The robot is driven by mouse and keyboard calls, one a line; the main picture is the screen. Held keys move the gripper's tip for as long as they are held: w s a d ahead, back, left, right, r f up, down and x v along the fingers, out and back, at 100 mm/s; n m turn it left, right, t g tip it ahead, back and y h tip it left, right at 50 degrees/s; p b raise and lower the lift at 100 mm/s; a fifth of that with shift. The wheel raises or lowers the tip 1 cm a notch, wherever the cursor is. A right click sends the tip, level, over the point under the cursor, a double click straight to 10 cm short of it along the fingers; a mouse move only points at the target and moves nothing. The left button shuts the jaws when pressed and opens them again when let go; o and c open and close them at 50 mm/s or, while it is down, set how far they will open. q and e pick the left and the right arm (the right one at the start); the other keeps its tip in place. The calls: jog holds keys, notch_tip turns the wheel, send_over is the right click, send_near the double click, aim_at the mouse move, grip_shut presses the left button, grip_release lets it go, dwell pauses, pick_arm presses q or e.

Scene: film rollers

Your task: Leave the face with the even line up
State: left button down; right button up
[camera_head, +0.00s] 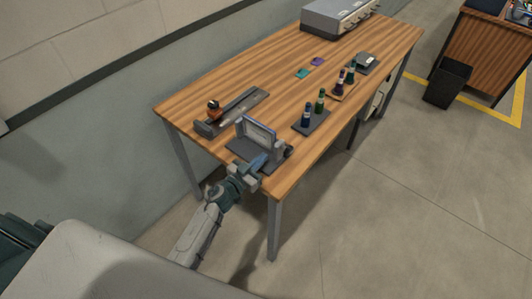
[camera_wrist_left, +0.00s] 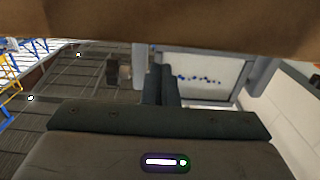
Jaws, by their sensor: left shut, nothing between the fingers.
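A framed panel (camera_head: 258,132) stands nearly upright between grey posts on a dark base (camera_head: 240,150), near the table's front left corner. In the left wrist view the pale panel face (camera_wrist_left: 205,92) carries a row of small blue marks that looks uneven. The panel's other face is hidden. My left gripper (camera_head: 264,160) is just in front of the panel at its lower right. In the wrist view its dark fingers (camera_wrist_left: 160,85) are together, with nothing between them, beside the panel's left edge. I cannot tell whether they touch it. My right gripper is out of view.
The wooden table (camera_head: 210,92) also holds a long grey tray (camera_head: 232,112) with an orange-and-black item, dark bottles on a stand (camera_head: 311,119), more bottles behind, two small coloured pads (camera_head: 302,73), and a grey machine (camera_head: 335,15). A black bin (camera_head: 447,84) stands on the floor.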

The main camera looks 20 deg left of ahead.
aim_at(267, 161)
pick_arm(q)
jog(key=shift+x, duration=1.5)
jog(key=shift+f, duration=0.1)
jog(key=shift+f+b, duration=0.15)
jog(key=shift+b, duration=0.25)
jog(key=b, duration=0.3)
jog(key=shift+w+f+t+b, duration=0.1)
jog(key=shift+f+t+b, duration=0.2)
jog(key=shift+t+b, duration=0.1)
jog(key=shift+w+d+t+h+b, duration=0.15)
jog(key=shift+t+h+b, duration=0.15)
jog(key=shift+b, duration=0.15)
jog(key=shift+w+r+p, duration=0.15)
jog(key=shift+p, duration=0.35)
